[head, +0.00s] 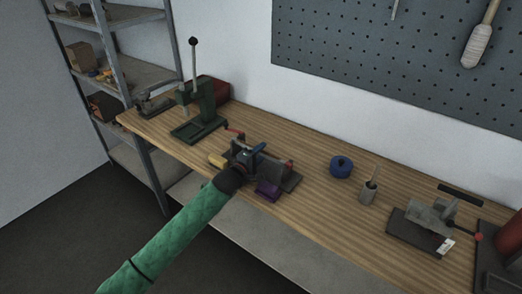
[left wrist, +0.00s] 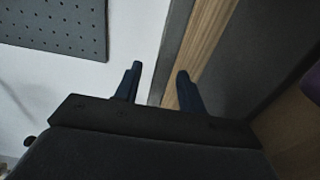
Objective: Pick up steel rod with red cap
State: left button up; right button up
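I cannot clearly make out a steel rod with a red cap. A small red piece (head: 235,132) lies behind my left gripper (head: 250,153) in the head view, and another red bit (head: 289,166) shows on the right of the grey fixture (head: 272,168). Which of them, if either, is the rod's cap I cannot tell. My left gripper is over the fixture and hides part of it. In the left wrist view its two dark blue fingers (left wrist: 160,75) stand apart with nothing between them. My right gripper is not in view.
On the wooden bench (head: 325,215) are a green lever press (head: 203,120), a yellow block (head: 217,160), a purple block (head: 267,190), a blue roll (head: 341,166), a small cup (head: 368,192) and a grey clamp device (head: 425,225). A pegboard (head: 400,60) hangs behind.

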pick_arm(q)
jog(key=shift+w+d, duration=0.15)
jog(key=shift+w, duration=0.05)
grip_shut()
jog(key=shift+r, duration=0.1)
